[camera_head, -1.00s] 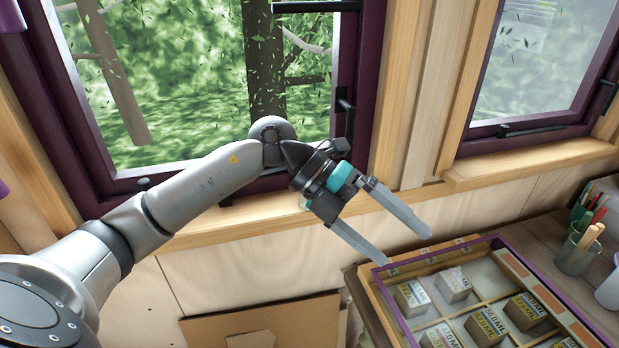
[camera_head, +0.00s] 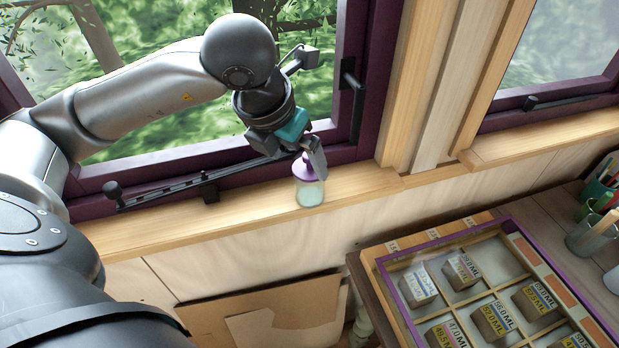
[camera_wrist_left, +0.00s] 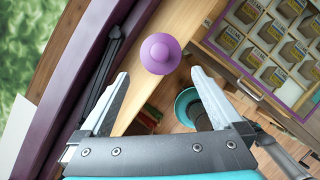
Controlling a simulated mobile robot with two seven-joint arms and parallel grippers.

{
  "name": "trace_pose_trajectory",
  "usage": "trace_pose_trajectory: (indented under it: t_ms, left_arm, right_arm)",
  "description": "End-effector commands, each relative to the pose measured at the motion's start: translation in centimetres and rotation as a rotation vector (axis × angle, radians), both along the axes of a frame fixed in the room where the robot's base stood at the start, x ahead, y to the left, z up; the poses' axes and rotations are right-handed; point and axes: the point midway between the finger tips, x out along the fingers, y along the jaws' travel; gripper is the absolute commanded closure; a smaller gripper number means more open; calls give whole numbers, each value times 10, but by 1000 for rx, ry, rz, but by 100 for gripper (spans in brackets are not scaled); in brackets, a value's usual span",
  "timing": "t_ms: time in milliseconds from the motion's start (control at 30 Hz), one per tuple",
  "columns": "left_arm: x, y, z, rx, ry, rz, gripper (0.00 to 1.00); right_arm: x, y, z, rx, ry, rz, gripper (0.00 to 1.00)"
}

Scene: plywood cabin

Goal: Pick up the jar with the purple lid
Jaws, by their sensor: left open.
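The jar (camera_head: 309,192) stands upright on the wooden window sill. It has a purple lid with a knob and a clear body with pale contents. In the left wrist view the purple lid (camera_wrist_left: 160,53) shows from above, just beyond and between the fingertips. My left gripper (camera_wrist_left: 158,95) is open and empty, with one finger on each side of the lid's line. In the head view my left gripper (camera_head: 318,160) hangs just above and behind the jar, and a finger overlaps part of the lid. I cannot tell there whether it touches. My right gripper is not in view.
The purple window frame (camera_head: 362,100) and its black stay bar (camera_head: 180,188) are close to the left gripper. A purple-edged divided box (camera_head: 400,290) of labelled blocks sits on the table at right. Pencil cups (camera_head: 590,238) stand beyond it. The sill (camera_head: 372,188) right of the jar is clear.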

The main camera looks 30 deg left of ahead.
Motion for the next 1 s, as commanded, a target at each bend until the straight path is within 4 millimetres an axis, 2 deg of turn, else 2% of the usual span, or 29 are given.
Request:
trace_pose_trajectory:
  t_ms: [100, 400, 700, 1000]
  left_arm:
    - [8, 0, -20, -2, 5, 0, 0]
    - [18, -2, -42, -2, 3, -1, 0]
    - [35, -4, -79, -2, 2, -1, 0]
    - [37, -4, -82, -1, 0, 0, 2]
  right_arm:
    - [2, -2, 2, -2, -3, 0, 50]
    - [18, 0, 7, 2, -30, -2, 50]
    - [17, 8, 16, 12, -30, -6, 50]
    - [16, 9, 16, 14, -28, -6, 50]
